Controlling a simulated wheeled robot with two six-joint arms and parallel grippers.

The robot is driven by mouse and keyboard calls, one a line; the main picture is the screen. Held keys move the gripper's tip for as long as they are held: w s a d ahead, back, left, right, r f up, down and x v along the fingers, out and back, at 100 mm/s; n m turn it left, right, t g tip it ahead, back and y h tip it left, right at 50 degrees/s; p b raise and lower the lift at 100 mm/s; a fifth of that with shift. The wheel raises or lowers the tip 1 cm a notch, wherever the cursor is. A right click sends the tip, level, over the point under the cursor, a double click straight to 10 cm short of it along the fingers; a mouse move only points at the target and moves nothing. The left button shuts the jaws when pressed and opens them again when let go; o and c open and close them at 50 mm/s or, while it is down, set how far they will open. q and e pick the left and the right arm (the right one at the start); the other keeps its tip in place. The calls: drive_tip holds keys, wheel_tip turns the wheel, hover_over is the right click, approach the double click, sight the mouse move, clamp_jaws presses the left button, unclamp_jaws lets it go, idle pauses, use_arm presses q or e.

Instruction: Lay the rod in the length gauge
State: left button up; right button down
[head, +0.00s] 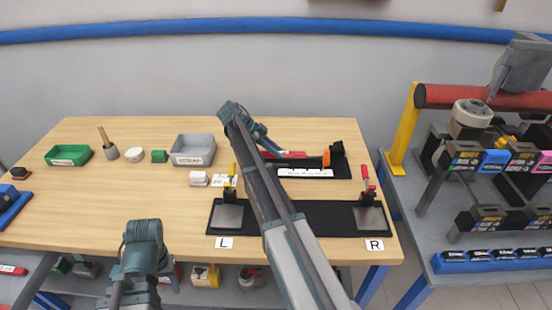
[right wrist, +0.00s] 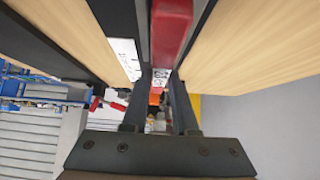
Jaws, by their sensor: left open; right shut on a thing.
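The red rod (head: 292,155) is at the length gauge, a black base (head: 343,172) with a white scale strip (head: 305,172) and an orange piece (head: 327,158) at its right end. My right gripper (head: 268,150) is shut on the rod, partly hidden by its own arm. In the right wrist view the rod (right wrist: 172,35) runs between the fingers (right wrist: 161,80), with black gauge parts beside it and the orange piece (right wrist: 155,98) beyond. I cannot tell whether the rod rests on the gauge or hangs just above. Of my left arm only links show at lower left; its gripper is out of sight.
A black fixture (head: 325,215) with clamps and plates marked L and R lies in front. A grey bin (head: 193,150), a green bin (head: 68,155) and small blocks stand to the left.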

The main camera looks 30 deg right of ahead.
use_arm(q)
drive_tip(key=shift+f, duration=0.7)
use_arm(e)
drive_tip(key=shift+f, duration=0.7)
use_arm(q)
drive_tip(key=shift+f+b, duration=0.45)
drive_tip(key=shift+b, duration=0.2)
use_arm(e)
drive_tip(key=shift+f, duration=0.45)
use_arm(q)
drive_tip(key=shift+f, duration=0.15)
use_arm(e)
drive_tip(key=shift+a+f, duration=0.1)
drive_tip(key=shift+s, duration=0.1)
